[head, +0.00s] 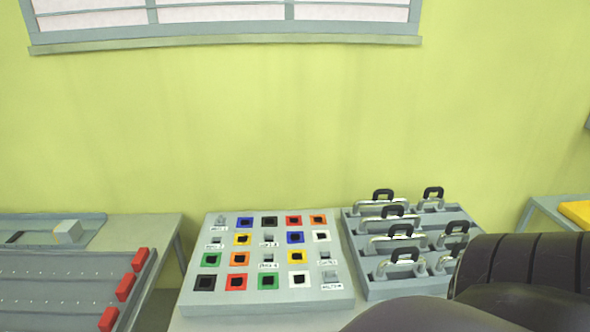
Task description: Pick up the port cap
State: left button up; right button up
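I cannot tell for sure which thing is the port cap. Neither gripper shows. A dark arm link of mine covers the lower right, including the rack's front right corner.
On the left table stands a grey tray (60,292) with red blocks (125,286) along its right edge, and a pale block (67,232) lies behind it. A gap separates the left and middle tables. A yellow item (577,211) sits on a table at far right. A yellow-green wall stands behind.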

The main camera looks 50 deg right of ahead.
aim_at(329, 277)
jog(key=z, duration=1.95)
jog(key=i+l+u, duration=0.1)
jog(key=u, duration=0.3)
jog(key=l+u, duration=0.45)
jog(key=i+j, duration=0.05)
jog(key=j, duration=0.05)
